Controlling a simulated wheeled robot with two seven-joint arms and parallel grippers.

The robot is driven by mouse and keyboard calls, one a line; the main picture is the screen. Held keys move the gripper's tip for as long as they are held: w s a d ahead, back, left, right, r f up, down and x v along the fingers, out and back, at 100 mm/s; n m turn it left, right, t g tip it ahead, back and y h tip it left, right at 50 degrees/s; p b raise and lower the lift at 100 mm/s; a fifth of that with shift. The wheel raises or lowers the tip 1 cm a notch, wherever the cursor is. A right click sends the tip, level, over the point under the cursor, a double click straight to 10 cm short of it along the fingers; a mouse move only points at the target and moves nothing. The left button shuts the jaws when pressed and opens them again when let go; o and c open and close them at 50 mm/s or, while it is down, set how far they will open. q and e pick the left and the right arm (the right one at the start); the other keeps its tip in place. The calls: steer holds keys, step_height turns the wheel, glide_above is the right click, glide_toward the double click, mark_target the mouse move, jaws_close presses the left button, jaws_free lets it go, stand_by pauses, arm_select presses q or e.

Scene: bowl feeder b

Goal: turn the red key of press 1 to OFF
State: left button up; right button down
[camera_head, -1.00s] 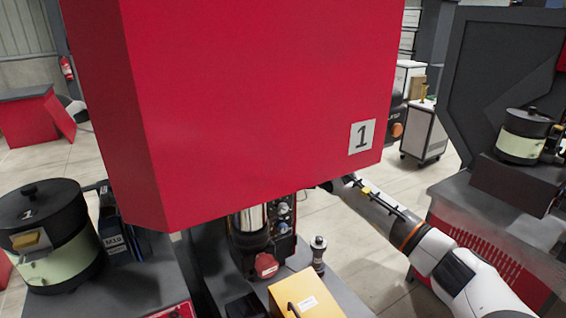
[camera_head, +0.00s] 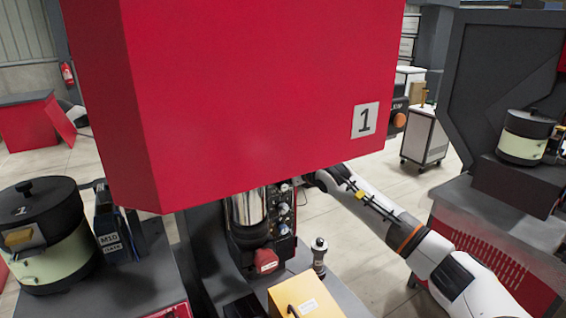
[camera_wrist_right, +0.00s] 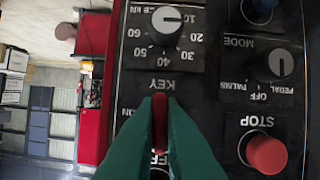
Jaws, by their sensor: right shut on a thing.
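Press 1 is the big red housing (camera_head: 255,90) with a "1" label in the head view. Its black control panel (camera_head: 283,215) shows below the housing. In the right wrist view the red key (camera_wrist_right: 160,122) stands below the word KEY on the panel (camera_wrist_right: 190,75). My right gripper (camera_wrist_right: 162,125) is shut on the key, its green fingers on either side. The fingers hide most of the OFF marking and part of the ON marking. In the head view my right arm reaches the panel from the right and its gripper is mostly hidden. My left gripper is not in view.
A red STOP button (camera_wrist_right: 267,153) sits beside the key, with a MODE selector (camera_wrist_right: 280,64) and a numbered dial (camera_wrist_right: 166,19) close by. A yellow box (camera_head: 305,295) and a bowl feeder (camera_head: 45,235) stand below and left of the press.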

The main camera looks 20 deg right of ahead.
steer(key=c, duration=1.5)
jaws_free()
steer(key=s+b, duration=0.1)
steer(key=s, duration=0.1)
steer(key=s+b, duration=0.2)
steer(key=s+d+b, duration=0.1)
steer(key=s, duration=0.2)
steer(key=shift+f, duration=0.1)
